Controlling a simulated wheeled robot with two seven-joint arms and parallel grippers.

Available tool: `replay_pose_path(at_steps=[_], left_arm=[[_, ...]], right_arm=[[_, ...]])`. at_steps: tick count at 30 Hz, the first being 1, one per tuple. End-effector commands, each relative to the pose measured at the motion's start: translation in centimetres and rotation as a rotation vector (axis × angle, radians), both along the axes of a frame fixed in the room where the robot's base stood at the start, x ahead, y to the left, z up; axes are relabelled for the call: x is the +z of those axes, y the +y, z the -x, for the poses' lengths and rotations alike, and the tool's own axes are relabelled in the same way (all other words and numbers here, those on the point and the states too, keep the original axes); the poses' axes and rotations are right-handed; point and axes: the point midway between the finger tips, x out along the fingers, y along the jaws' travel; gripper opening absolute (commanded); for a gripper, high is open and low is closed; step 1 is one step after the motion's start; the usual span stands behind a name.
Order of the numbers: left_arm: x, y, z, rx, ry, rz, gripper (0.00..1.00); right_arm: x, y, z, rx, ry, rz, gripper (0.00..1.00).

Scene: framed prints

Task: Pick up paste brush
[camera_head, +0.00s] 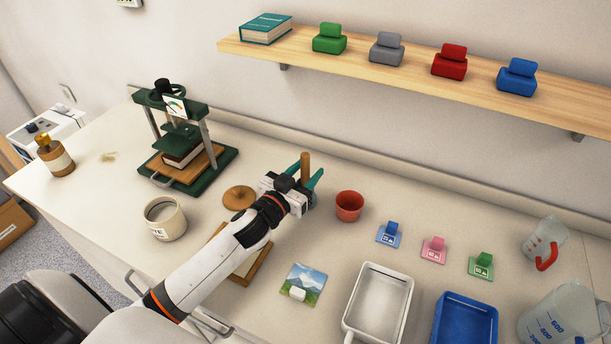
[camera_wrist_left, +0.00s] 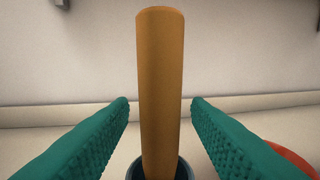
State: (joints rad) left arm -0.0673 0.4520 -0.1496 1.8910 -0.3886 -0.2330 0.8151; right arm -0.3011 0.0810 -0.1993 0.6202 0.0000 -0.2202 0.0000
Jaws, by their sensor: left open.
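The paste brush shows as an upright wooden handle (camera_head: 305,167) at the tip of my left arm in the head view. In the left wrist view the brush handle (camera_wrist_left: 161,90) stands upright between the fingers, with a dark round rim around its foot. Its bristles are hidden. My left gripper (camera_head: 306,180) has teal fingers, which are open on both sides of the handle. In the left wrist view the left gripper (camera_wrist_left: 160,115) shows a gap between each finger and the handle. My right gripper is not in view.
A terracotta cup (camera_head: 349,206) stands close to the right of the gripper. A green press (camera_head: 187,145) and a paste pot (camera_head: 164,218) stand to the left. A white tray (camera_head: 404,271) and blue tray (camera_head: 466,299) lie front right. A shelf (camera_head: 420,80) runs above.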

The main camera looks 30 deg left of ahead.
Motion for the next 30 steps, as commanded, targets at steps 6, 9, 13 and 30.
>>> replay_pose_path(at_steps=[6, 9, 13, 30], left_arm=[[0.0, 0.0, -0.1, 0.0, 0.0, 0.0, 0.44], [0.0, 0.0, -0.1, 0.0, 0.0, 0.0, 0.29], [0.0, 0.0, -0.1, 0.0, 0.0, 0.0, 0.08], [4.1, 0.0, -0.1, -0.002, -0.006, -0.003, 0.0]], right_arm=[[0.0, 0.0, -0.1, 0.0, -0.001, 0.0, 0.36], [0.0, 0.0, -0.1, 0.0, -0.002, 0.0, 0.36], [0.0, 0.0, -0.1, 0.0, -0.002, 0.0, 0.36], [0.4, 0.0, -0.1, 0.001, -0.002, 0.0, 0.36]])
